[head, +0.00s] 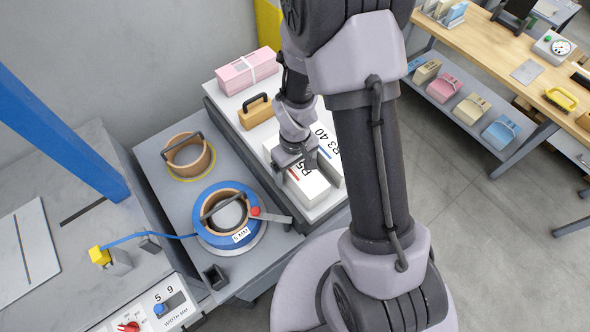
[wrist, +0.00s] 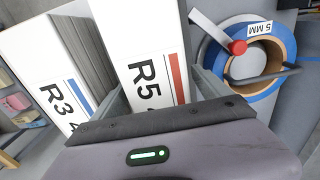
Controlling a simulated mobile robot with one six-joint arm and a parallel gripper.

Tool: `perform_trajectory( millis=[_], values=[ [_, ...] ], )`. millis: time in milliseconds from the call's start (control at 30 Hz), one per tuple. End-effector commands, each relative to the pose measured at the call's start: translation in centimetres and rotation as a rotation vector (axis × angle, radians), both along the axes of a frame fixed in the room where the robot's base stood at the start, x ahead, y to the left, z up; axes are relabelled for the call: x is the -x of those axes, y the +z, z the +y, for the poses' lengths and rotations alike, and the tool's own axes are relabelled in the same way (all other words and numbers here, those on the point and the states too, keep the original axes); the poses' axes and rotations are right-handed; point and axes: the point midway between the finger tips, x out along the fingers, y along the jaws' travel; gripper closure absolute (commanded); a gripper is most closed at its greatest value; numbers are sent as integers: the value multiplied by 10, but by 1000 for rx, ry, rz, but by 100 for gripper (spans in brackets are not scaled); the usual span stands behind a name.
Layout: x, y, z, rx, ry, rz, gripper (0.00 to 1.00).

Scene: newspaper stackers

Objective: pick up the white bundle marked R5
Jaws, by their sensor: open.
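The white bundle marked R5 (head: 308,191), with a red stripe by its lettering, lies on the grey shelf cart near its front end. It also fills the upper middle of the wrist view (wrist: 146,42). My gripper (head: 309,169) is open and low over this bundle. In the wrist view its grey fingers (wrist: 160,92) show at the left and right sides of the R5 bundle. Whether they touch it cannot be told. A second white bundle, marked R3 40 with a blue stripe (head: 327,146), lies close beside it; it shows at the left of the wrist view (wrist: 52,75).
A pink bundle (head: 247,70) and a tan block with a dark handle (head: 257,112) lie farther back. To the left, a blue ring reel marked 5 MM (head: 229,194) with a red-knobbed lever stands close by. A wooden workbench (head: 500,50) stands at right; floor between is clear.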

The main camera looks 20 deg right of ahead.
Motion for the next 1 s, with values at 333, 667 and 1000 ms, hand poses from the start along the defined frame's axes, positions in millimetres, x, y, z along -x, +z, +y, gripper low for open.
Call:
perform_trajectory(
  millis=[333,667,1000],
  values=[
    [0,1,0,0,0,0,70],
    [-1,1,0,1,0,-1,100],
    [-5,18,3,0,1,-2,100]
  ],
)
